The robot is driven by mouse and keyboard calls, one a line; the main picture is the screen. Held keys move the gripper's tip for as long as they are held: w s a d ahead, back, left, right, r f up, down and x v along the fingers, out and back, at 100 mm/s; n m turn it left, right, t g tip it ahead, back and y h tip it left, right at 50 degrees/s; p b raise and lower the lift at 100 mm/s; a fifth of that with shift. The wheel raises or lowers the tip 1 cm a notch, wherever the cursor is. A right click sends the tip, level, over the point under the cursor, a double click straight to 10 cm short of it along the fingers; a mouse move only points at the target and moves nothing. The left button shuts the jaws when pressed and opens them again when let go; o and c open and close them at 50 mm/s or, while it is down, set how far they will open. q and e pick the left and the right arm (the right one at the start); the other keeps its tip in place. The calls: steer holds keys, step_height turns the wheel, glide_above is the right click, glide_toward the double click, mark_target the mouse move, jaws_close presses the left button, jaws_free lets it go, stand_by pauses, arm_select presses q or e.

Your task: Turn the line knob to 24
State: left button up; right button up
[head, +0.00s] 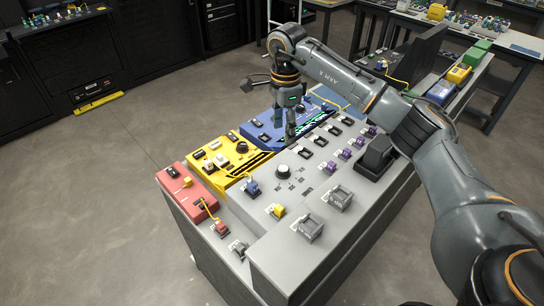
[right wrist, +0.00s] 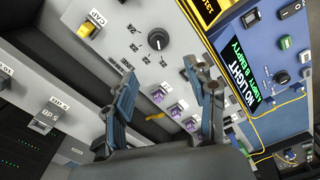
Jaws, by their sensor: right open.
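In the head view this knob (head: 283,171) sits on the grey console top (head: 300,255). A second dark knob (right wrist: 282,77) is on the blue box (right wrist: 262,45). My right gripper (head: 291,136) points down over the back of the console, beyond the grey-panel knob. In the right wrist view its fingers (right wrist: 166,76) are spread and empty, apart from the knob. My left gripper is not in view.
A yellow box (head: 226,158) and a red box (head: 187,187) stand at the console's left. Purple plugs (head: 344,155), a yellow plug (head: 277,210) and grey connectors (head: 310,228) rise from the panel. A black block (head: 376,156) stands at its right. The floor in front is clear.

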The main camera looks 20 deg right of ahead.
mark_target(283, 168)
steer(key=f+p, duration=0.1)
steer(key=f, duration=0.3)
steer(key=f+p, duration=0.1)
steer(key=f, duration=0.3)
steer(key=f+p, duration=0.1)
steer(key=f, duration=0.3)
steer(key=shift+s+f, duration=0.15)
steer(key=shift+s, duration=0.15)
steer(key=shift+w+f+p, duration=0.1)
steer(key=shift+f+p, duration=0.2)
steer(key=shift+f, duration=0.35)
steer(key=c, duration=1.2)
